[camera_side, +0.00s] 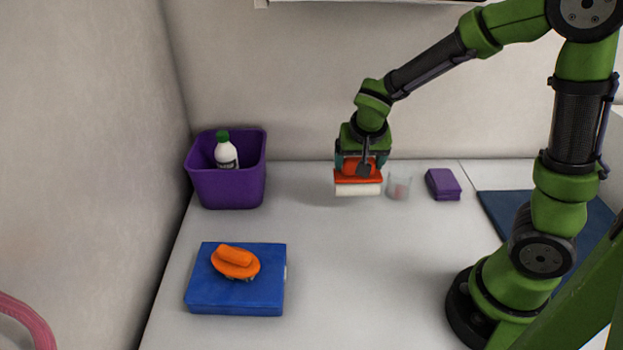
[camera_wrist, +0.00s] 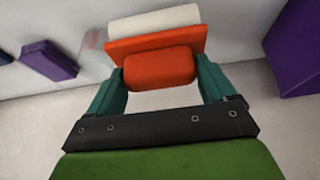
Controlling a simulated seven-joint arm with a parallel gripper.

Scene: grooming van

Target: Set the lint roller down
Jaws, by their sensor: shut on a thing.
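The lint roller has an orange-red body and a white roll; the white roll (camera_side: 358,189) hangs lowest in the side view. My gripper (camera_side: 361,164) is shut on the orange-red handle of the lint roller. In the wrist view the lint roller (camera_wrist: 158,70) sits between the two teal fingers of my gripper (camera_wrist: 160,82), with the white roll at the far end. The lint roller is over the back part of the white table (camera_side: 330,270). From the side view I cannot tell for certain whether the roll touches the table.
A clear cup (camera_side: 399,187) stands close to the right of the lint roller, with a purple block (camera_side: 443,184) beyond it. A purple bin (camera_side: 228,188) holding a white bottle (camera_side: 226,154) is left. An orange brush (camera_side: 236,262) lies on a blue case (camera_side: 235,298). The table's middle is clear.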

